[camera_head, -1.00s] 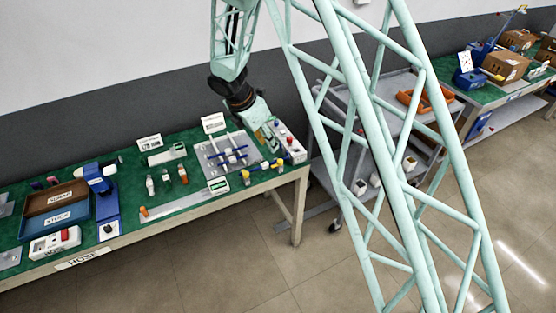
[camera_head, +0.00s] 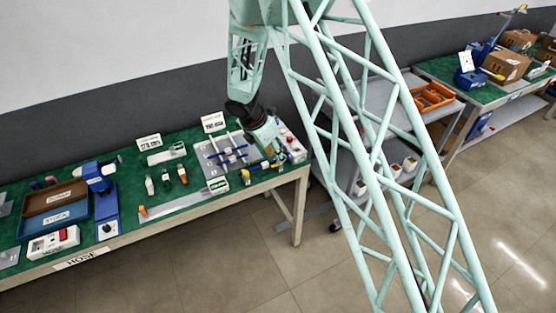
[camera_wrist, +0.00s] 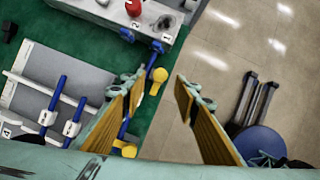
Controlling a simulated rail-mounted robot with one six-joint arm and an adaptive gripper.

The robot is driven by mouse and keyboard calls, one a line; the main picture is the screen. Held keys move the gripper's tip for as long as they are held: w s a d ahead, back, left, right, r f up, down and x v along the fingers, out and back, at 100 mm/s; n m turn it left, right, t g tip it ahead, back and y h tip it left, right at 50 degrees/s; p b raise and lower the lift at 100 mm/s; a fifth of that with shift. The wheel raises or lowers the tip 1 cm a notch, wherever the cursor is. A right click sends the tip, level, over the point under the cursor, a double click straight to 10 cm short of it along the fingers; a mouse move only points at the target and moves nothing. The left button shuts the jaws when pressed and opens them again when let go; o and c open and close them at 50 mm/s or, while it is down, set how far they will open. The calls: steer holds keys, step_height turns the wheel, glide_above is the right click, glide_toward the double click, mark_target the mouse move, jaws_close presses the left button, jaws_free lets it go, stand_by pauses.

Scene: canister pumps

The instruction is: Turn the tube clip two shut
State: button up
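My gripper (camera_wrist: 160,95) is open and empty in the wrist view, its two orange-padded fingers spread wide. A yellow knob (camera_wrist: 160,75) on a blue stem shows in the gap, beyond the fingertips. Blue clip levers (camera_wrist: 53,100) with white labelled blocks sit on white tubes over a grey plate (camera_wrist: 75,72), left of the left finger. I cannot tell which is tube clip two; the labels are hard to read. In the head view, my gripper (camera_head: 276,152) hangs over the right end of the bench, right of the plate (camera_head: 210,160), and partly hides the things there.
A white box (camera_head: 291,142) with a red knob (camera_wrist: 133,8) stands at the bench's right end. Small bottles (camera_head: 166,181) and a blue device (camera_head: 104,200) stand farther left. A grey cart (camera_head: 345,150) stands right of the bench, with bare floor in front.

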mark_target(277, 163)
steer(key=shift+x, duration=1.75)
steer(key=shift+c, duration=0.7)
steer(key=c, duration=0.7)
